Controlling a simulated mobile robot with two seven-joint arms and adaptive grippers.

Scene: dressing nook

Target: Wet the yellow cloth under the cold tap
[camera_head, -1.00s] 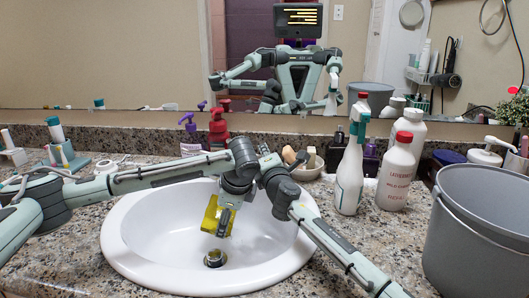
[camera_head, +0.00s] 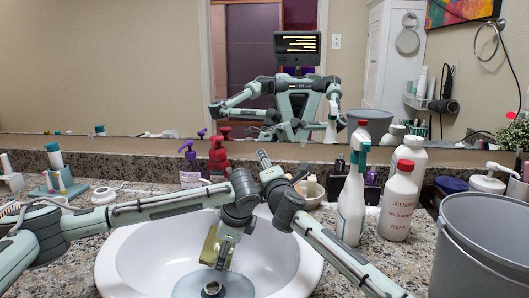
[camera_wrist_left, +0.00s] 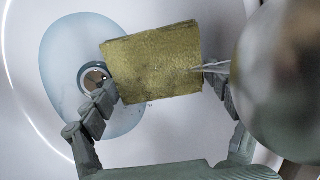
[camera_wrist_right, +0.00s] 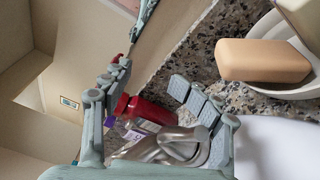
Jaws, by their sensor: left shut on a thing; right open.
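The yellow cloth (camera_head: 210,245), now dull olive, hangs in the white sink (camera_head: 125,260) above the drain. My left gripper (camera_head: 222,257) is shut on it; the cloth also shows between the fingers in the left wrist view (camera_wrist_left: 152,65). In that view a thin clear stream seems to meet the cloth's right edge, beside the blurred tap (camera_wrist_left: 285,70). Pale bluish water lies around the drain (camera_wrist_left: 95,78). My right gripper (camera_head: 264,160) is open behind the sink. The right wrist view shows metal tap parts (camera_wrist_right: 165,145) below its fingers; which handle is nearest I cannot tell.
A soap bar (camera_wrist_right: 262,60) in a dish lies beside my right gripper. A red pump bottle (camera_head: 218,157) stands behind the sink. A spray bottle (camera_head: 352,200) and a white bottle (camera_head: 398,205) stand to the right, near a grey bucket (camera_head: 480,240).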

